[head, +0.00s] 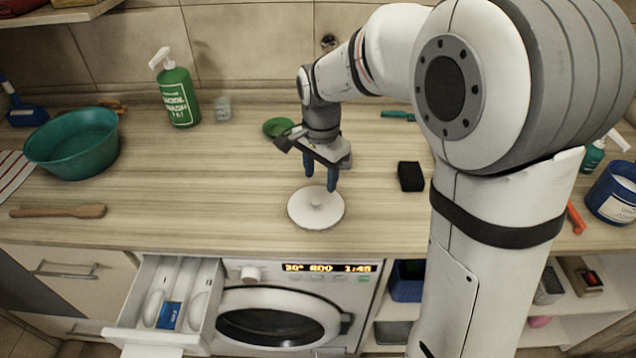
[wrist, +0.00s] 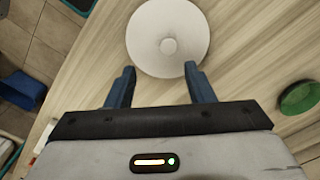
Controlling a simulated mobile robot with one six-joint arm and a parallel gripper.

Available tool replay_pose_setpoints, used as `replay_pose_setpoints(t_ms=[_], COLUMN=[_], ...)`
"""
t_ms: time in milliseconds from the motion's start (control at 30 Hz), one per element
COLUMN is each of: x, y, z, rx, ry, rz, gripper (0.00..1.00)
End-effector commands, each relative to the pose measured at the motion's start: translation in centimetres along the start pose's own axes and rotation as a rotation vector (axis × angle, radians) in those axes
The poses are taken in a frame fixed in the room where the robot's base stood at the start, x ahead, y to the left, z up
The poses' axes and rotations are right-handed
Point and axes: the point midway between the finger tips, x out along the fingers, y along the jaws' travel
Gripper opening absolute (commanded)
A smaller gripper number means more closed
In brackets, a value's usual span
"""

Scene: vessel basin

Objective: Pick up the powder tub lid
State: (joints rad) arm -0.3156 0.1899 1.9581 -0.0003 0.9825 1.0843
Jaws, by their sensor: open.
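A round white lid (head: 316,208) with a small knob at its centre lies flat on the wooden counter, near the front edge above the washing machine. I take it to be the powder tub lid. It also shows in the wrist view (wrist: 168,38), just beyond my fingertips. My gripper (head: 320,182) is above the lid's far side, pointing down, with its two blue fingers apart. In the wrist view my gripper (wrist: 160,80) is open, with nothing between the fingers.
A green round lid (head: 278,127) lies behind my gripper. A black block (head: 411,176) is to the right. An open detergent drawer (head: 196,330) juts out below the counter.

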Motion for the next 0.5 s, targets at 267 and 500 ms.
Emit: replay_pose_setpoints(t_ms=[267, 500], x=[2.1, 5.0], y=[-1.3, -1.3], z=[0.2, 0.0], rx=[0.05, 0.05], ry=[-0.007, -0.007], rz=[0.014, 0.015], gripper=[0.48, 0.48])
